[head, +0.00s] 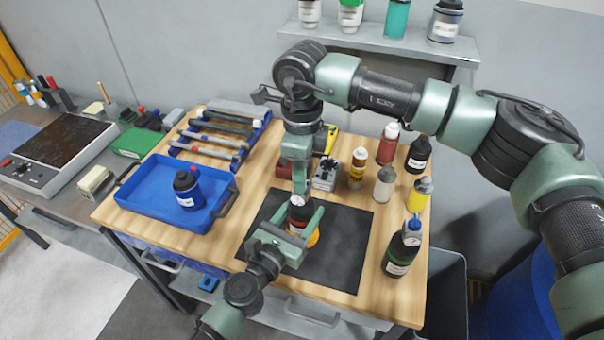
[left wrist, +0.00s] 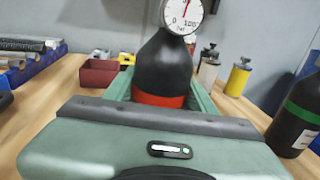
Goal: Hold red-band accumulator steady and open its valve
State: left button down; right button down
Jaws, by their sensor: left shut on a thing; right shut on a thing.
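The red-band accumulator (left wrist: 165,75) is a black bottle with a red band (left wrist: 158,98) and a round gauge (left wrist: 183,14) on top, standing upright in the left wrist view. In the head view its body (head: 298,217) is partly hidden over the dark mat (head: 340,250). My left gripper (head: 289,232) is shut on its body, with a green finger on either side. My right gripper (head: 300,188) comes down from above and is shut on the top of the accumulator. The valve itself is hidden by the right gripper, so its position cannot be told.
A blue tray (head: 139,202) at left holds a blue-band bottle (head: 187,188). A green-band bottle (head: 403,248) and a yellow canister (head: 419,195) stand at right. Several more bottles and a grey block (head: 327,174) stand behind the mat.

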jog(key=shift+m, duration=0.5)
jog(key=c, duration=1.2)
grip_release()
notch_tip(320, 180, up, 12)
